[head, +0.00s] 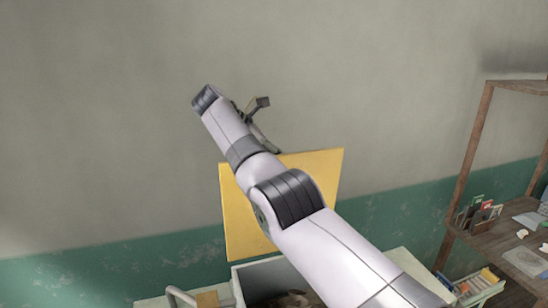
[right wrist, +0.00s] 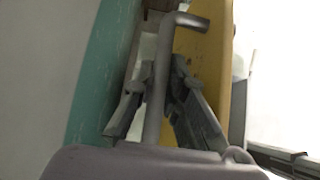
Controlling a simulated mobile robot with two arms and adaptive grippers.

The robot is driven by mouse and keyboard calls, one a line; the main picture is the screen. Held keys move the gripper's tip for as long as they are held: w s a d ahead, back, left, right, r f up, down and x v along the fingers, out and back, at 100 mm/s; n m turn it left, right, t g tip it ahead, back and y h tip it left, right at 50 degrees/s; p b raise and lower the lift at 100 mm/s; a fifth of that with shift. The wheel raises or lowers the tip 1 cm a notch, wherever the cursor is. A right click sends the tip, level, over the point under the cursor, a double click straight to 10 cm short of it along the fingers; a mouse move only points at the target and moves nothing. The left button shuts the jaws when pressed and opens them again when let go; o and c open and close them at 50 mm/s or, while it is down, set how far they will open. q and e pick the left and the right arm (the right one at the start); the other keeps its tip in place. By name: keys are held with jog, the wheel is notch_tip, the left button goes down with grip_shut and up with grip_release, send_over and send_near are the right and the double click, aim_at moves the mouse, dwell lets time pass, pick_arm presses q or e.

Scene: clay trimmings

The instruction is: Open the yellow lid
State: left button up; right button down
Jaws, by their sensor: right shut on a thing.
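The yellow lid (head: 237,225) stands raised, close to upright, above a pale open bin (head: 238,288) in the head view. Its yellow face also shows in the right wrist view (right wrist: 205,70). My right arm crosses in front of the lid and hides much of it. My left gripper is out of view.
Dark contents (head: 292,299) show in the bin, partly hidden by my arm. A grey-green wall (head: 100,120) is behind the lid. A wooden shelf (head: 500,238) with books and small items stands at the right. A pale curved tube (head: 178,296) is at bottom left.

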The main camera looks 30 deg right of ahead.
jog(key=shift+f, duration=0.15)
jog(key=c, duration=1.6)
grip_release()
